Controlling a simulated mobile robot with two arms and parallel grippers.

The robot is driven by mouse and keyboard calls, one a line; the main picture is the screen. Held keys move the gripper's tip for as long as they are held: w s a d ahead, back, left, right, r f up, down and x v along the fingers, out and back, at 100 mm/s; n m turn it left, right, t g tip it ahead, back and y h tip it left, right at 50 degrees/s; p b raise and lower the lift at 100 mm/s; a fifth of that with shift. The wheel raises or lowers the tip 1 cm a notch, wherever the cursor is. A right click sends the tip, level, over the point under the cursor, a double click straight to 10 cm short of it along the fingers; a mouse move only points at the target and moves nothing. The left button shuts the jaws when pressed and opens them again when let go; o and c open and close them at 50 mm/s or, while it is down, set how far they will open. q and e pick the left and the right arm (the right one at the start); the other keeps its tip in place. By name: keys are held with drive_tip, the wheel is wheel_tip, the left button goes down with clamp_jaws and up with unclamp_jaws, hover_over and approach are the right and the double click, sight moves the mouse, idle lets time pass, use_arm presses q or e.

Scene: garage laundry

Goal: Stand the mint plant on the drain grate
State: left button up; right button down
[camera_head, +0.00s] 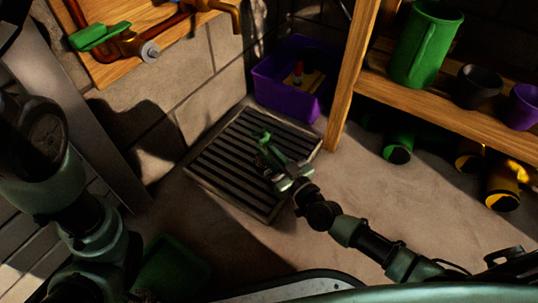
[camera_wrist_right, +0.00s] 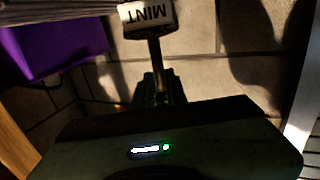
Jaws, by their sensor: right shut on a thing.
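The drain grate (camera_head: 215,165) is a grey slatted square on the floor by the block wall. My right gripper (camera_head: 277,162) is over its right part, shut on the mint plant, which shows as a small dark shape by the fingers. In the right wrist view a white label reading MINT (camera_wrist_right: 148,17) appears upside down at the end of a thin stem by my right gripper (camera_wrist_right: 160,85). The pot and leaves are not clear. I cannot tell whether the plant touches the grate.
A purple bin (camera_head: 293,80) stands behind the grate, close to a wooden shelf post (camera_head: 350,80). The shelf at right holds a green jug (camera_head: 426,45) and pots (camera_head: 476,87). A green container (camera_head: 172,268) is low at left.

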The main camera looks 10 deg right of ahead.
drive_tip(key=shift+r, duration=0.1)
drive_tip(key=c, duration=1.8)
unclamp_jaws()
drive_tip(key=shift+f, duration=0.25)
drive_tip(key=shift+c, duration=0.2)
drive_tip(key=o, duration=0.4)
drive_tip(key=shift+r, duration=0.15)
